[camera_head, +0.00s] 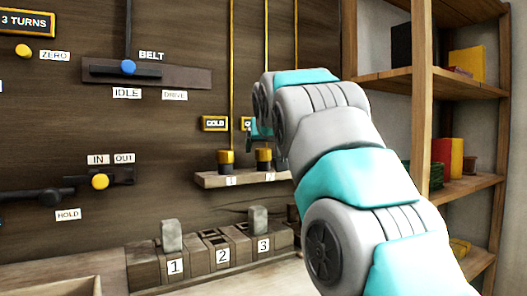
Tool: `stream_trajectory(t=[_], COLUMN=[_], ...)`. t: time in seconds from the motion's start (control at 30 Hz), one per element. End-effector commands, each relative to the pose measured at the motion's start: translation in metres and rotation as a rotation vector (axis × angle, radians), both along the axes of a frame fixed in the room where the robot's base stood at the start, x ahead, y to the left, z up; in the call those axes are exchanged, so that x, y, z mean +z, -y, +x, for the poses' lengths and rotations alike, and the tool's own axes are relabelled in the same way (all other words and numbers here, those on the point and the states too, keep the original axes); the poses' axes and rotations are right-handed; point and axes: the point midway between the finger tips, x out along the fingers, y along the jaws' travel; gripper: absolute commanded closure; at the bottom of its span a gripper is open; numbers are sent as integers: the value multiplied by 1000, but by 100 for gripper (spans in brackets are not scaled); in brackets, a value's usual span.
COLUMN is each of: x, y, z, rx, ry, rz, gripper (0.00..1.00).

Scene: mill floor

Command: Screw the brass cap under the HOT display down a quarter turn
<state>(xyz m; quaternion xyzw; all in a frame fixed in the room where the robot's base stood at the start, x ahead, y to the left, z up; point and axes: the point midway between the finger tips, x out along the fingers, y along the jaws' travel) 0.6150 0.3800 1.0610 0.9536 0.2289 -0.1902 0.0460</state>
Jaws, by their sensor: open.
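Two dark caps with yellow brass-coloured tops stand on a small wooden ledge (208,180): cap 1 (226,157) and cap 2 (264,156). A display reading COLD (214,124) hangs above cap 1. A second display (246,124) is mostly covered by my arm; only its left edge shows. No display reading HOT can be read, and anything further right on the ledge is hidden. A small teal part of my gripper (262,132) shows just above cap 2, apart from it as far as I can see. Its fingertips are hard to make out; it is open and nothing shows in it.
Below the ledge is a row of numbered blocks (222,256) with upright grey pegs. Levers with a blue knob (128,67) and a yellow knob (100,181) are on the left wall. Wooden shelving (466,190) with boxes stands close on the right.

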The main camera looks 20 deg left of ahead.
Motion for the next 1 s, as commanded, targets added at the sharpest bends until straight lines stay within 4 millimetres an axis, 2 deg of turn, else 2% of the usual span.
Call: stream_trajectory(t=[0.2,0.4,1.0], x=[14,19,20], y=[15,21,22], z=[-27,-41,-42], rx=[0,-1,0], ry=[4,0,0], rz=[3,0,1], gripper=[22,22,22])
